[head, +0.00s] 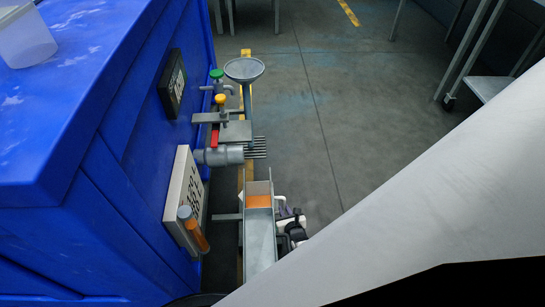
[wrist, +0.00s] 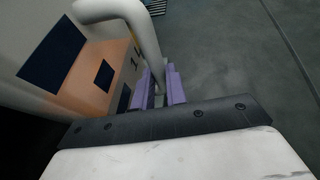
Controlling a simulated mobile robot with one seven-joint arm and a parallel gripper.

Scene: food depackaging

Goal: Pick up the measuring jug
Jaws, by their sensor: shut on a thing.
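A translucent, pale container (head: 25,38) stands on top of the blue unit at the upper left of the head view, cut off by the frame edge. It may be the measuring jug, but no handle or markings show. My gripper (head: 292,226) is low in the head view, beside a metal trough and far from that container. In the wrist view its purple fingers (wrist: 160,88) are shut on a pale curved bar (wrist: 145,35), which rises between them and bends to the left.
The blue unit (head: 85,130) fills the left. Pipes with coloured valve handles (head: 219,100) stick out from its side. The metal trough (head: 259,240) holds something orange. Metal-legged tables (head: 490,88) stand at the right. The grey floor (head: 340,110) between is clear.

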